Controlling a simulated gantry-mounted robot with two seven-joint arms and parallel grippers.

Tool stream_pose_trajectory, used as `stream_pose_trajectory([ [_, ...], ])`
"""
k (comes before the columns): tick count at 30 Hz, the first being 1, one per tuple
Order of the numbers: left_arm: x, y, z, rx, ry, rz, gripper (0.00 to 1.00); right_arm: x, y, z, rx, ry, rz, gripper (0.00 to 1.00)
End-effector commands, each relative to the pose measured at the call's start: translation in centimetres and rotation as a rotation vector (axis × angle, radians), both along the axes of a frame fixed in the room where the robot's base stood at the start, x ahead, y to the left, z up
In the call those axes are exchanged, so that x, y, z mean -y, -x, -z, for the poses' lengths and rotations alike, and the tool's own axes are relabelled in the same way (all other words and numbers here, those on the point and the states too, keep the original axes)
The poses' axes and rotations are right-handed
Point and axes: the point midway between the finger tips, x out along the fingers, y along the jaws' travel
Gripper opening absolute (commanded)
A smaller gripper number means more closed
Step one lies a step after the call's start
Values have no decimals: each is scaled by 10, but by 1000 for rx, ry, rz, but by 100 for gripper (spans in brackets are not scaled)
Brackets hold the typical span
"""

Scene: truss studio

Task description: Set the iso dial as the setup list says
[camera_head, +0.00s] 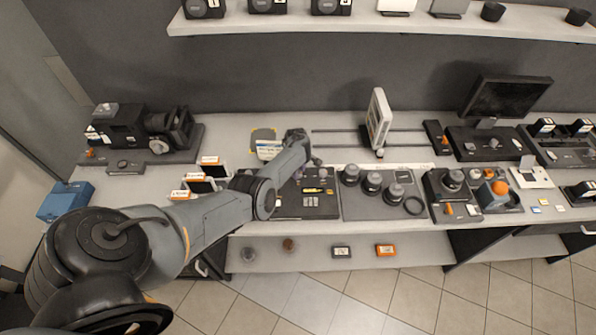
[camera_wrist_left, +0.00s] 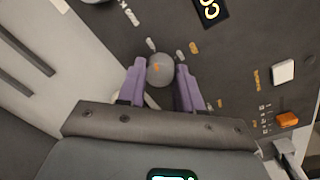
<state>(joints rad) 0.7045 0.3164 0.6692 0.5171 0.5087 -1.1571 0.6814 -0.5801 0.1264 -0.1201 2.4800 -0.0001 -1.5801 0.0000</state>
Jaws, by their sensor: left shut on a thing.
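My left gripper (camera_wrist_left: 160,85) has its two purple fingers shut on a round grey dial (camera_wrist_left: 160,69) in the left wrist view. In the head view my left arm reaches over the table and hides most of the gripper. An upright white board (camera_head: 378,117) stands to its right; I cannot tell whether it is the setup list. My right gripper is not in view.
The panel also has a white button (camera_wrist_left: 283,72) and an orange switch (camera_wrist_left: 287,119). On the table, several dark lenses (camera_head: 372,183) stand right of my arm. A camera rig (camera_head: 125,130) is at the left and a black monitor (camera_head: 508,95) at the right.

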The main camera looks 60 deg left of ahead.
Motion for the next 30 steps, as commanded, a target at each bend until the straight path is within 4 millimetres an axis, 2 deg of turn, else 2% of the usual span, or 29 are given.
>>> stream_pose_trajectory([
  [9, 1, -1, 1, 0, 1, -147, 4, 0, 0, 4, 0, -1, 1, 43],
  [27, 0, 0, 0, 0, 0, -185, 4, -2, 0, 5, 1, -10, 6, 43],
  [28, 0, 0, 0, 0, 0, -184, 39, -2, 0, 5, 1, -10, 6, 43],
  [30, 0, 0, 0, 0, 0, -184, 50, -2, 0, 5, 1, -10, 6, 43],
])
